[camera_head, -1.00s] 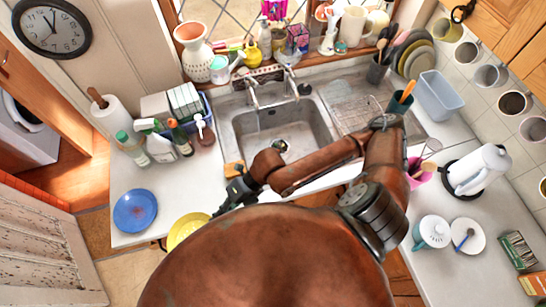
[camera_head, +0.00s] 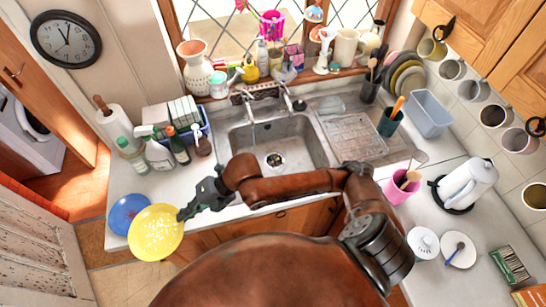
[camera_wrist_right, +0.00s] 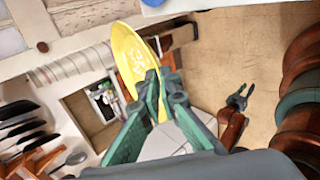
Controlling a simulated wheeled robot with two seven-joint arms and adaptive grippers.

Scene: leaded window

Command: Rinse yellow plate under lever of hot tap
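The yellow plate (camera_head: 156,232) has a patch of white specks on its face and is held in the air in front of the counter's left end. My right gripper (camera_head: 184,213) is shut on its right rim. In the right wrist view, the plate (camera_wrist_right: 133,62) stands edge-on between the green fingers (camera_wrist_right: 155,92). My left gripper is outside the head view; a gripper with parted jaws shows in the right wrist view (camera_wrist_right: 239,98). Two taps, left (camera_head: 248,103) and right (camera_head: 288,98), stand behind the sink (camera_head: 300,150). Which is hot is unclear.
A blue plate (camera_head: 126,208) lies on the counter, partly behind the yellow plate. Bottles (camera_head: 158,152) and a paper roll (camera_head: 115,122) stand left of the sink. The basin is empty apart from its drain. A draining board (camera_head: 352,137) lies to its right.

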